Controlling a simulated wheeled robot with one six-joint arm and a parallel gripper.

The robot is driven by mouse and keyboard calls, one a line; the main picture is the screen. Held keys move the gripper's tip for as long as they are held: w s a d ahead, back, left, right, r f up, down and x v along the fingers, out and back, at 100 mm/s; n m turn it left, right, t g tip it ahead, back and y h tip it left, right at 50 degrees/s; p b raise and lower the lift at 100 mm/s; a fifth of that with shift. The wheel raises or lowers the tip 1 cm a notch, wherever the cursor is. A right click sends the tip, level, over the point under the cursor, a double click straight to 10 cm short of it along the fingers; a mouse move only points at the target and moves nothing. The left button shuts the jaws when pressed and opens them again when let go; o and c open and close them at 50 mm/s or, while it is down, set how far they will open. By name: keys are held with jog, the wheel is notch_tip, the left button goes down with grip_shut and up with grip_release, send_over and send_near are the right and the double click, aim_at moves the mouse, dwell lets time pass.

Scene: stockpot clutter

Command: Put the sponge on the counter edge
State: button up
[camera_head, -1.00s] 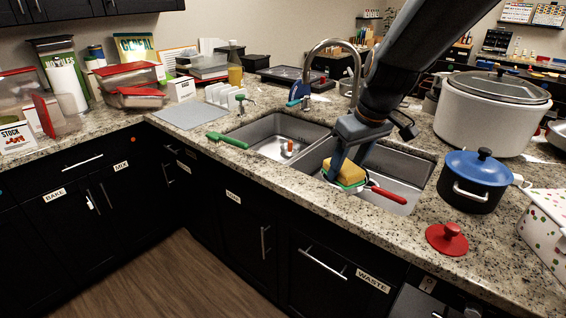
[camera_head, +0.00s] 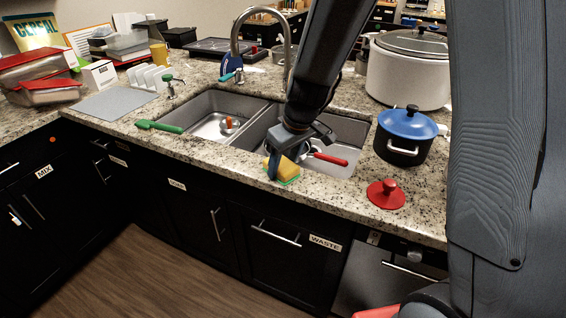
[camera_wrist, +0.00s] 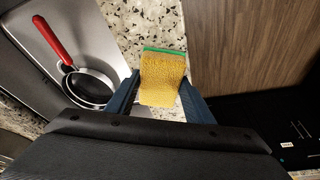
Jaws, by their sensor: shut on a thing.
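The sponge (camera_head: 284,169) is yellow with a green layer. My gripper (camera_head: 272,168) is shut on it, at the front edge of the counter (camera_head: 228,165) in front of the sink. In the wrist view the sponge (camera_wrist: 162,80) sits between the two blue fingers (camera_wrist: 160,98), its green layer on the far side. The counter's front edge runs just beside it there, with the wood floor beyond. The sponge is at or very close to the granite surface; I cannot tell whether it touches.
The double sink (camera_head: 345,132) lies behind the sponge, with a red-handled pan (camera_head: 330,158) in its right basin. A red lid (camera_head: 386,194) and a blue-lidded pot (camera_head: 404,138) stand to the right. A green-handled tool (camera_head: 160,127) lies left. Granite between sponge and lid is clear.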

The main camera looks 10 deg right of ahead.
jog(key=shift+f, duration=0.15)
jog(key=o, duration=0.9)
jog(key=shift+r, duration=0.35)
jog(key=b+v, duration=0.2)
jog(key=v, duration=0.9)
jog(key=s+d+f+m, duration=0.2)
jog(key=s+d+f, duration=0.1)
jog(key=s, duration=0.1)
jog(key=s+d+f+m+g+h, duration=0.1)
jog(key=s+d+f+m, duration=0.1)
jog(key=s, duration=0.3)
jog(key=s+d+f+m+h, duration=0.1)
jog(key=s+d+f+m, duration=0.1)
jog(key=s+f, duration=0.3)
jog(key=shift+d+m+g, duration=0.3)
jog(key=shift+d+m, duration=0.1)
jog(key=shift+d, duration=0.5)
